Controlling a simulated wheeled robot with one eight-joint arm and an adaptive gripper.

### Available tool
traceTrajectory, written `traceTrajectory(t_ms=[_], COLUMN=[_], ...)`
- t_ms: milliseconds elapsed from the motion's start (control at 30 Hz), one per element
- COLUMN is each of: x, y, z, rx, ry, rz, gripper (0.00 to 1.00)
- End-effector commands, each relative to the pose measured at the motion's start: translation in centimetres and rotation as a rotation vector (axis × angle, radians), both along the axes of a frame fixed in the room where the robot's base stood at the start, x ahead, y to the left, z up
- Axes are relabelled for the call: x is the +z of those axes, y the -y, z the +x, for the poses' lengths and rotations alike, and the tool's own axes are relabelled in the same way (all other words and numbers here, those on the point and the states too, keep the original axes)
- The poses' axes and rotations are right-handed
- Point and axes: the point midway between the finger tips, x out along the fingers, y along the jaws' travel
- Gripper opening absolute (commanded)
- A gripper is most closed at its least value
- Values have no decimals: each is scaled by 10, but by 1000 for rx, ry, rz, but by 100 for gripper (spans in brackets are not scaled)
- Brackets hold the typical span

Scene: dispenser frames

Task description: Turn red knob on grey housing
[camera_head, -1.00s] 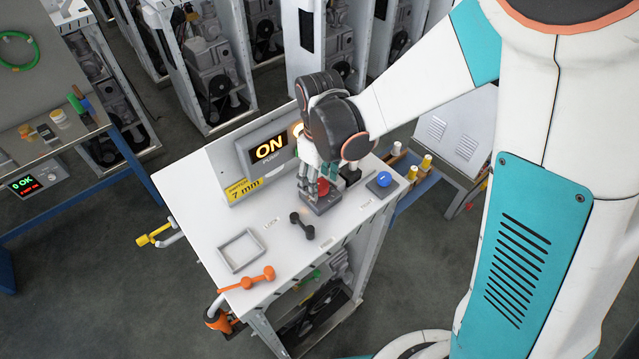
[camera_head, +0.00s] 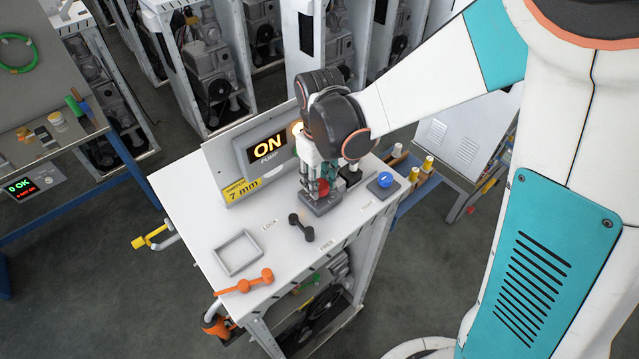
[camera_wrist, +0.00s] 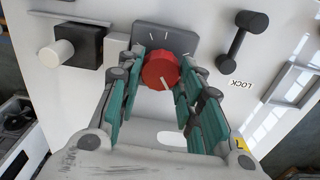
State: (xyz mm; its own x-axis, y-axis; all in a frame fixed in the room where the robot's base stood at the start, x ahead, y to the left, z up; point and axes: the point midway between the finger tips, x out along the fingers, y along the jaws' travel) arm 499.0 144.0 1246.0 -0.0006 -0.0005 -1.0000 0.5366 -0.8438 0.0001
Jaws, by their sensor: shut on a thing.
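The red knob (camera_wrist: 160,71) sits on the grey housing (camera_wrist: 165,37), which has white tick marks on its face in the wrist view. A pale pointer line shows on the knob. My gripper (camera_wrist: 158,76) is shut on the knob, with one teal-padded finger on each side of it. In the head view my gripper (camera_head: 315,184) points down over the grey housing (camera_head: 322,206), and the knob (camera_head: 322,187) shows only in part between the fingers.
On the white tabletop (camera_head: 200,205) lie a black dumbbell-shaped handle (camera_head: 302,226), a grey frame (camera_head: 239,253) and an orange handle (camera_head: 245,282). A blue button (camera_head: 385,180) stands right of the housing.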

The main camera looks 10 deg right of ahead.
Motion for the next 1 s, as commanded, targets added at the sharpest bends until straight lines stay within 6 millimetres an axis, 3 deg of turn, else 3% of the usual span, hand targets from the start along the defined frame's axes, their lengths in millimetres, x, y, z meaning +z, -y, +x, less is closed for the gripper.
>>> traceTrajectory(t_ms=[267,633,667,733,1000], x=[-2,0,0,0,0], y=[0,0,0,0,0], z=[0,0,0,0,0], rx=[-222,-246,-246,-246,-245], ry=[1,1,1,1,1], rz=[0,0,0,0,0], gripper=[10,10,41,54,54])
